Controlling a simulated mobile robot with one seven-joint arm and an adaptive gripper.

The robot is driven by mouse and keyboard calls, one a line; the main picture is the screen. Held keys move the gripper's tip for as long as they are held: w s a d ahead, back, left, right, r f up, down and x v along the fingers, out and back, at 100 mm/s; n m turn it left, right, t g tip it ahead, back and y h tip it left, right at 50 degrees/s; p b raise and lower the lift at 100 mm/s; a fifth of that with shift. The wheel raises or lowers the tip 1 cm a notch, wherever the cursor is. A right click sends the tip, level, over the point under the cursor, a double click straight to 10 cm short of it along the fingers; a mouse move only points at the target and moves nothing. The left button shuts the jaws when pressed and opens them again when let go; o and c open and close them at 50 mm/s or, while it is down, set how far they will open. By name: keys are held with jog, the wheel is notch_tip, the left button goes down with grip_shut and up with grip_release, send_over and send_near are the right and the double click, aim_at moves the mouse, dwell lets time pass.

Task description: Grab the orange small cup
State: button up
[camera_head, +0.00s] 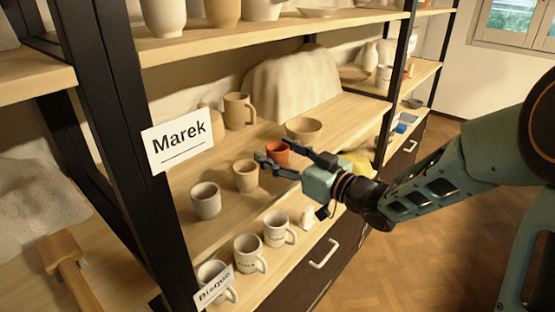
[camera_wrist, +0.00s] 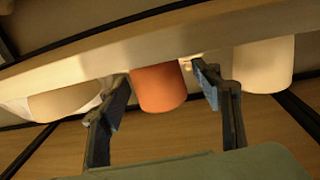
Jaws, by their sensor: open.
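The orange small cup (camera_head: 278,151) stands upright on the middle shelf, partly hidden by my gripper. My gripper (camera_head: 284,156) is open, reaching in from the right at the cup. In the wrist view the orange cup (camera_wrist: 158,90) shows between the two spread fingers of my gripper (camera_wrist: 160,76), with a gap on each side. I cannot tell how deep the cup sits between the fingers.
A beige cup (camera_head: 246,177) and a grey cup (camera_head: 205,201) stand left of the orange cup. A bowl (camera_head: 304,130) is close behind it, with a tan mug (camera_head: 238,110) farther back. Several mugs fill the lower shelf. A black post (camera_head: 396,90) rises right of the bowl.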

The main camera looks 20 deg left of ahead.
jog(key=c, duration=1.2)
jog(key=shift+c, duration=0.9)
jog(key=shift+r, duration=0.2)
